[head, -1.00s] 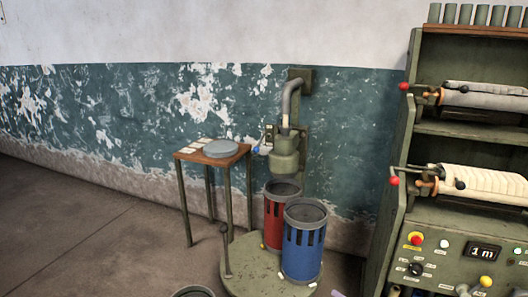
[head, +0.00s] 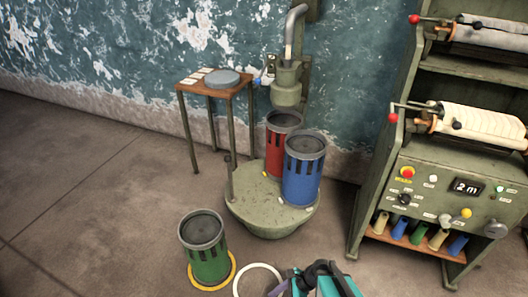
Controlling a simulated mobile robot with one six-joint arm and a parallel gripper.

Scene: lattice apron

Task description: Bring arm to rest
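Part of my arm, teal and black (head: 322,282), shows at the bottom edge in the head view, right of the white ring. A small purple piece is at its left side. The picture's edge cuts the arm off, and I cannot make out my gripper's fingertips or whether they hold anything.
A green canister (head: 205,248) stands on a yellow floor ring beside a white ring (head: 258,281). Red (head: 283,150) and blue (head: 303,172) canisters stand on a round platform (head: 262,215) under a wall spout (head: 287,84). A small table (head: 190,81) and a shelf unit (head: 380,180) flank them. Left floor is clear.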

